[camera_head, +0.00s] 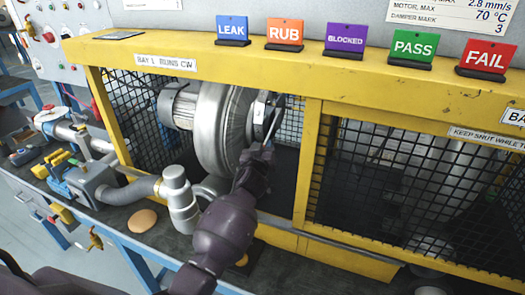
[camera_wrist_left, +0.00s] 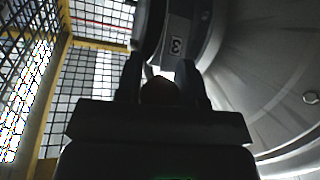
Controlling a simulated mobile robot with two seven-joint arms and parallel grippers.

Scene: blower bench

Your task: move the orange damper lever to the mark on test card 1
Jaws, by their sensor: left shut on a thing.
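My left gripper (camera_head: 262,152) reaches through the open front of the yellow guard to the inlet side of the grey blower (camera_head: 222,130). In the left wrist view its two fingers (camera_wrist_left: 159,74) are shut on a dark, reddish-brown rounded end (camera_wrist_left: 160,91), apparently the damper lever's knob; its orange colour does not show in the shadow. Just beyond it is a label with the number 3 (camera_wrist_left: 176,46). The rest of the lever is hidden. A card (camera_head: 452,14) at the upper right reads "damper mark 3"; its card number is out of view. My right gripper is not in view.
Yellow guard frame (camera_head: 310,150) and black mesh (camera_head: 395,185) close in beside my arm. Coloured signs, including LEAK (camera_head: 232,28) and FAIL (camera_head: 486,57), stand along the top beam. Pipework (camera_head: 180,200) and a tan disc (camera_head: 142,219) sit at the bench front.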

